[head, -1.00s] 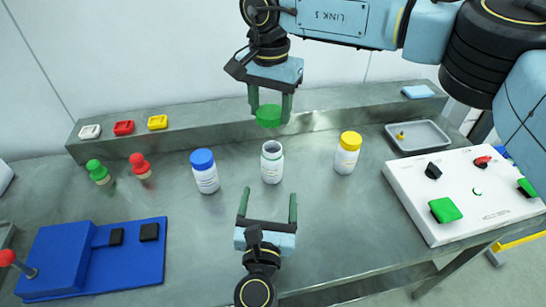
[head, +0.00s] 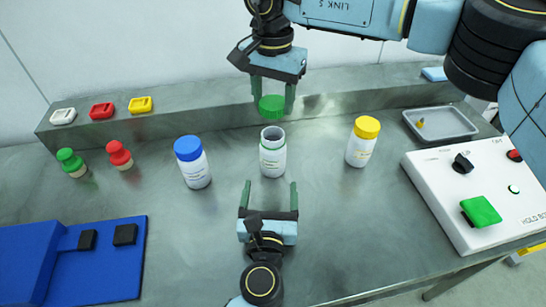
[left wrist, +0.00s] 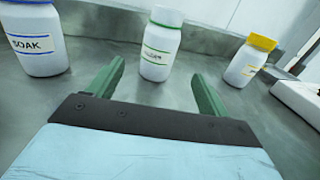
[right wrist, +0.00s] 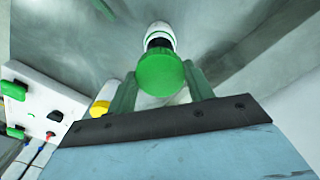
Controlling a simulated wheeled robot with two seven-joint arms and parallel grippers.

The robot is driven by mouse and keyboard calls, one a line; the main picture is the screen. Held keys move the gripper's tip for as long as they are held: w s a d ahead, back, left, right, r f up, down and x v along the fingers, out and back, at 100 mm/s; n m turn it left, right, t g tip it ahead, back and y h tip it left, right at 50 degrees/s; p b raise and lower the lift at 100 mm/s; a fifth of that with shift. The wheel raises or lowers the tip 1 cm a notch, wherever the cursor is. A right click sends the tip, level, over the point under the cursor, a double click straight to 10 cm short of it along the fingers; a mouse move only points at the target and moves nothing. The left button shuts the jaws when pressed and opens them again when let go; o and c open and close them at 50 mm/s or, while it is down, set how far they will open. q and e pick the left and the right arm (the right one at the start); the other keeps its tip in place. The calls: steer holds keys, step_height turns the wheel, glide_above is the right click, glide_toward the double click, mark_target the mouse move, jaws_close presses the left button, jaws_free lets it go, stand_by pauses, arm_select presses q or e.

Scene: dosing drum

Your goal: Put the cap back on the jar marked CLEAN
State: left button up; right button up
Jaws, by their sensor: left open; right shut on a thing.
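The open white jar (head: 272,155) stands upright in the middle of the bench, its dark mouth showing. It also shows in the left wrist view (left wrist: 160,48), where its green-edged label is too blurred to read. My right gripper (head: 271,103) is shut on the green cap (head: 271,108) and holds it above and slightly behind the jar, apart from it. The cap fills the middle of the right wrist view (right wrist: 160,74), with the jar beyond it. My left gripper (head: 270,185) is open and empty, low in front of the jar, its fingers pointing toward it.
A blue-capped jar (head: 194,165) labelled SOAK stands left, a yellow-capped jar (head: 363,143) right. Green (head: 70,162) and red (head: 119,155) knobbed pieces stand farther left. A blue fixture (head: 80,265), a white control box (head: 470,190) and a grey tray (head: 440,124) lie at the sides.

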mark_target(272, 162)
arm_select(q)
steer(key=w, duration=1.2)
steer(key=shift+d, duration=0.3)
steer(key=shift+s, duration=0.1)
steer(key=c, duration=1.5)
arm_select(e)
steer(key=shift+f, duration=2.5)
steer(key=shift+f, duration=0.1)
steer(key=shift+s+f, duration=0.1)
steer(key=shift+f, duration=0.65)
steer(key=shift+f, duration=0.55)
